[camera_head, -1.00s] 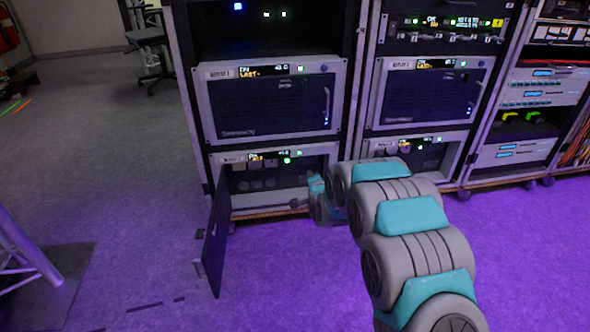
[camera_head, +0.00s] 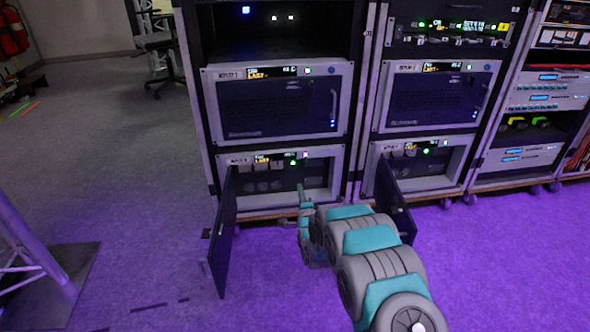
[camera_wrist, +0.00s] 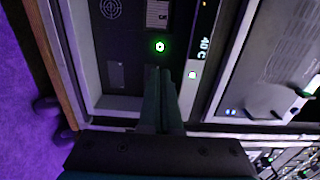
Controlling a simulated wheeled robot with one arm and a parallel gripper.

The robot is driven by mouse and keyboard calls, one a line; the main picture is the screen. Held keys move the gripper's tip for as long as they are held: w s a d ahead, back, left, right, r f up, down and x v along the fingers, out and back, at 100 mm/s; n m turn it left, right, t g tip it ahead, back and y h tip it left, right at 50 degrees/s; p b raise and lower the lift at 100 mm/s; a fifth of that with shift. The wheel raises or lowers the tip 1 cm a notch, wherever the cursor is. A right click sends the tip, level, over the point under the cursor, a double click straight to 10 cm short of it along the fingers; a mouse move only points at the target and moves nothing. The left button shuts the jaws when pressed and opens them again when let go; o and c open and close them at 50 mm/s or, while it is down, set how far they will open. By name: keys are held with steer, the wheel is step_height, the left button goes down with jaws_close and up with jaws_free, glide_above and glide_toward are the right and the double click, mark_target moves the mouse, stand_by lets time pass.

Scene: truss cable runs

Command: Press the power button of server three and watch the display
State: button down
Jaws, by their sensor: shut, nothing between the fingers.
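The lower-left server (camera_head: 318,155) has its front flap (camera_head: 223,240) hanging open; its label is too small to read surely. Its display strip (camera_head: 270,157) is lit with small text, and in the wrist view the display (camera_wrist: 203,45) reads about 40 C. A green-lit round power button (camera_wrist: 160,46) sits beside the display; it also shows in the head view (camera_head: 293,163). My gripper (camera_wrist: 165,72) is shut and empty, its fingertips pointing at the panel just short of the button in the picture. I cannot tell whether they touch the panel.
The lower-right server (camera_head: 428,162) also has an open flap (camera_head: 395,203), close to my arm. Closed servers (camera_head: 275,103) (camera_head: 440,97) sit above. A truss foot (camera_head: 45,270) stands at left. The floor between is clear.

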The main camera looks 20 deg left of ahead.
mark_target(293, 163)
steer(key=shift+b+x, duration=0.4)
steer(key=shift+x, duration=6.45)
steer(key=shift+w, duration=0.15)
